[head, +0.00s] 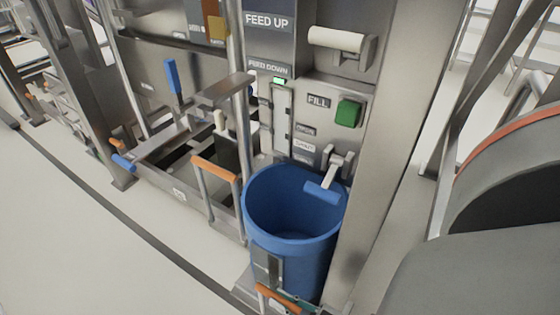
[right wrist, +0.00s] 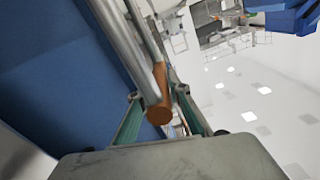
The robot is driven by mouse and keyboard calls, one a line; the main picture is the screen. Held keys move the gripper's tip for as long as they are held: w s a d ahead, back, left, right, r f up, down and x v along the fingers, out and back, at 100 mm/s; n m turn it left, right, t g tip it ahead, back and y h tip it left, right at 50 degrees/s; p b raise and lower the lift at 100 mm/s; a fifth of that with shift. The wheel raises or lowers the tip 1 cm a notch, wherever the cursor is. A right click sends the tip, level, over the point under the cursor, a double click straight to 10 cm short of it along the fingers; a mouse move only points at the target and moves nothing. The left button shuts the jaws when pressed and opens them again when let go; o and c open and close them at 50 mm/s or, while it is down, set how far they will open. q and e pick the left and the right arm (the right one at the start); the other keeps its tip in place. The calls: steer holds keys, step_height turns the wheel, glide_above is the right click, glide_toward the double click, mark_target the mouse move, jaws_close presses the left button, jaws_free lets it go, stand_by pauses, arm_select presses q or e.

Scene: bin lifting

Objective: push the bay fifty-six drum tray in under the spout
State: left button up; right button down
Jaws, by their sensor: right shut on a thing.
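The blue drum (head: 293,215) stands upright and open at the foot of the filling station, its inside visibly empty. The drum tray (head: 243,287) shows only as a low grey edge under the drum. Its orange handle (head: 277,299) is at the drum's front, at the bottom of the head view. My right gripper (head: 292,303) is shut on this handle; in the right wrist view the greenish fingers (right wrist: 160,118) lie either side of the orange bar (right wrist: 159,103). The spout is not clearly visible. My left gripper is not in view.
A blue-ended lever (head: 323,193) reaches over the drum's rim. The green button (head: 348,113) sits beside the FILL label. Another bay with an orange-topped handle (head: 215,168) stands left of the drum. A steel post (head: 385,150) stands close right. The floor (head: 90,240) at left is clear.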

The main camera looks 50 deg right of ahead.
steer(key=shift+d, duration=0.55)
steer(key=c, duration=1.9)
jaws_free()
steer(key=s, duration=1.2)
steer(key=shift+d, duration=0.45)
